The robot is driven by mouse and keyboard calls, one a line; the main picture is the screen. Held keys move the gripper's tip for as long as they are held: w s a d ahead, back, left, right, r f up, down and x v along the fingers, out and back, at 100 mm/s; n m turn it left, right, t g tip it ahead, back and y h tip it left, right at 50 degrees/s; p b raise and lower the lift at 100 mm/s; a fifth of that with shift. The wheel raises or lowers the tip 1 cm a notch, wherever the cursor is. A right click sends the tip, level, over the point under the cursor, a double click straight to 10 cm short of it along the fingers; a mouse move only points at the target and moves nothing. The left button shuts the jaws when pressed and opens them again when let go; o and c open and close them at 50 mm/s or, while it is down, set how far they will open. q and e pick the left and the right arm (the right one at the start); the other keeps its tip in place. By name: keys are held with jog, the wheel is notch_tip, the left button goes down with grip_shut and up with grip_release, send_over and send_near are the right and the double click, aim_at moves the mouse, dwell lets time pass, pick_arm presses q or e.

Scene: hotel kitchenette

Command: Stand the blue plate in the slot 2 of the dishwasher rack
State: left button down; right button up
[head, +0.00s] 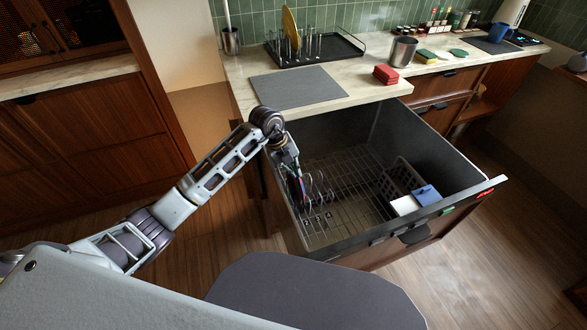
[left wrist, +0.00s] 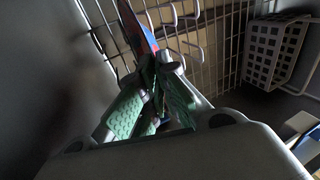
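The blue plate (left wrist: 147,38) shows nearly edge-on in the left wrist view, as a thin blue and red strip rising from between my left fingertips (left wrist: 158,75). In the head view the left gripper (head: 296,172) reaches down into the open dishwasher drawer, at its left side. Its fingers look closed on the plate's edge. The dishwasher rack (head: 345,168) has a row of wire loops beside and below the gripper, also seen in the left wrist view (left wrist: 190,22). The plate's lower part and which slot it is at are hidden. My right gripper is not in view.
A grey basket (head: 400,178) stands at the rack's right, with white and blue items (head: 426,195) near it. The drawer's walls surround the rack. On the counter, a black drying rack (head: 340,47) holds a yellow plate (head: 290,28). The rack's middle looks clear.

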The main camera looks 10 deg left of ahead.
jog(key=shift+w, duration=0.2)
pick_arm(q)
jog(key=c, duration=1.6)
grip_release()
jog(key=shift+o, duration=0.2)
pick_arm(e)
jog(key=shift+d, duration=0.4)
pick_arm(q)
jog(key=v, duration=1.2)
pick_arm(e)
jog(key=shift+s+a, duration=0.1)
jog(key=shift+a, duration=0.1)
pick_arm(q)
jog(key=shift+r, duration=0.1)
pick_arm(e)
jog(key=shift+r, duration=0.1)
